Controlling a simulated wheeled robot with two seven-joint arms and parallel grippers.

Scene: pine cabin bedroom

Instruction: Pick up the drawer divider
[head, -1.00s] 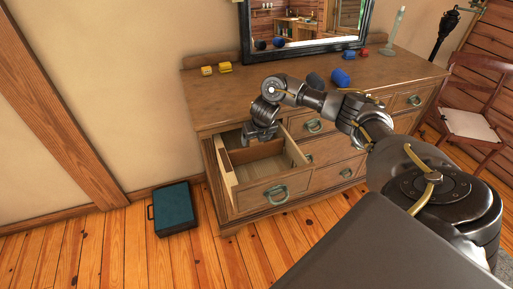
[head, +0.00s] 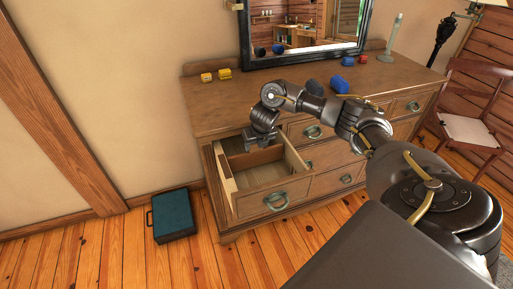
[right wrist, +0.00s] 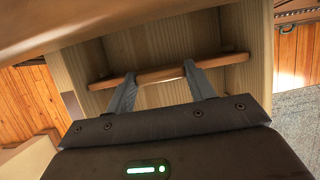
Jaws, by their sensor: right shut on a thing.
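The drawer divider (right wrist: 220,62) is a thin brown wooden strip that crosses the drawer from side to side in the right wrist view. In the head view the divider (head: 258,158) shows as a brown panel in the open top-left drawer (head: 206,165). My right gripper (right wrist: 160,75) is shut on the divider near its middle, and a stretch of the strip shows between its two fingers. In the head view my right gripper (head: 262,141) is at the drawer's rear half, partly hiding the divider. My left gripper is in neither view.
The drawer belongs to a wooden dresser (head: 330,185). Its top holds yellow items (head: 224,74), blue items (head: 340,85), a small red item (head: 363,59) and a framed mirror (head: 305,58). A teal case (head: 173,215) lies on the floor at left. The drawer's front part is empty.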

